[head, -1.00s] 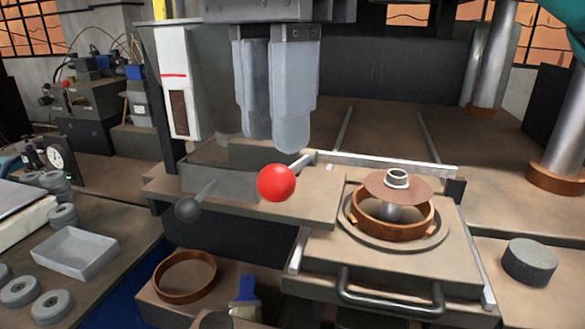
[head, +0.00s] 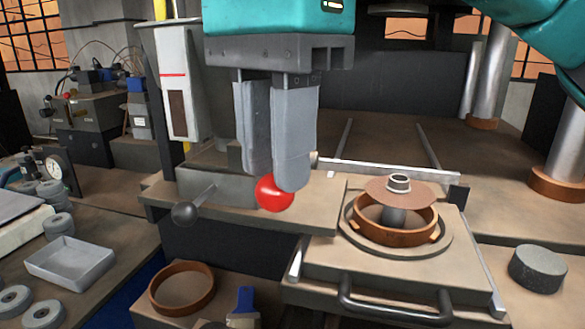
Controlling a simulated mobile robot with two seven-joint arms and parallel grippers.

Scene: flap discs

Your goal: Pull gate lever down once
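A lever with a glossy red ball knob (head: 272,194) stands at the front of the brown bench, left of the round mould. Its rod is hidden now. My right gripper (head: 277,180) points straight down over this knob. Its two grey fingers stand apart, and the nearer fingertip covers the knob's right edge while the farther finger is behind the knob. I cannot tell whether either finger touches it. A second lever with a dark grey knob (head: 186,214) sticks out to the left. My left gripper is not in view.
A brown ring mould (head: 395,228) with a disc on its centre post sits on a sliding plate with a handle (head: 395,312). A loose ring (head: 182,289) and a blue brush (head: 243,306) lie below. A white upright box (head: 180,85) stands behind left.

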